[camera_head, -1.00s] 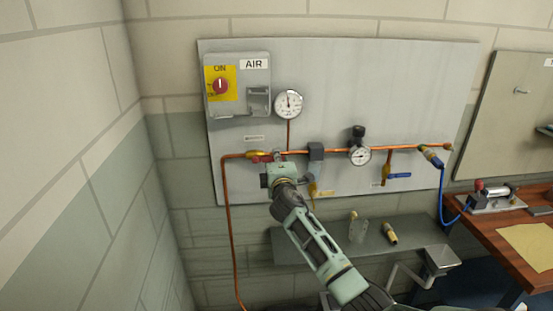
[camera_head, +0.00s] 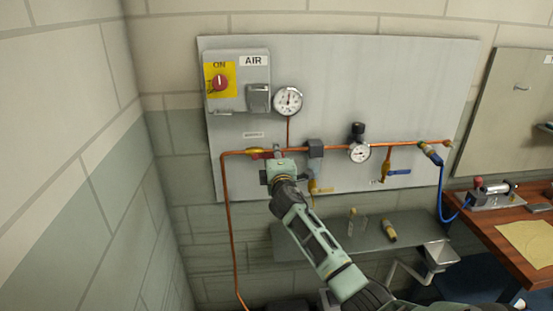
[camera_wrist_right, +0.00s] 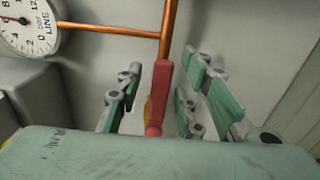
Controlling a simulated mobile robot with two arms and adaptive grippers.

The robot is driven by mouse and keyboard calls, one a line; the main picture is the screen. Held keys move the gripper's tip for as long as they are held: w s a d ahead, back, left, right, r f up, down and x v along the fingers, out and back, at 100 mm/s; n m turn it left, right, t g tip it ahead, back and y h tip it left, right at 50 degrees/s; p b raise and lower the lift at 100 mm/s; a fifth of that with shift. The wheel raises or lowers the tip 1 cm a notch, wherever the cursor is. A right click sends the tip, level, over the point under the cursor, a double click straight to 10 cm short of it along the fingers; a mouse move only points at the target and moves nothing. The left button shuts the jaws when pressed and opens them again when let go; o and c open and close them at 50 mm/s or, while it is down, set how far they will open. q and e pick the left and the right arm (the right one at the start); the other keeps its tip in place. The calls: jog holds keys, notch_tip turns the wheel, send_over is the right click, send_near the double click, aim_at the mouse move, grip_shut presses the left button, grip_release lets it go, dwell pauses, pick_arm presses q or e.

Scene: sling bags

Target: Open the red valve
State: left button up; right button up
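The red valve handle (camera_head: 262,154) sits on the copper pipe at the left of the wall panel. It lies roughly along the pipe. In the right wrist view the red handle (camera_wrist_right: 160,92) stands between my fingers. My right gripper (camera_head: 278,156) is at the valve, reaching up from below, and covers part of it. In the right wrist view my right gripper (camera_wrist_right: 166,92) is open, its fingers apart on both sides of the handle with visible gaps. Contact cannot be seen. Yellow shows beside the handle. My left gripper is not in view.
A line gauge (camera_head: 288,101) and an ON/AIR switch box (camera_head: 237,82) are above the valve. A regulator gauge (camera_head: 359,153) and a blue-handled valve (camera_head: 398,172) are to the right. A grey shelf (camera_head: 300,240) is below; a wooden bench (camera_head: 490,232) is at right.

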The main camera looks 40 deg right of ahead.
jog(key=v, duration=1.2)
dwell(0.3)
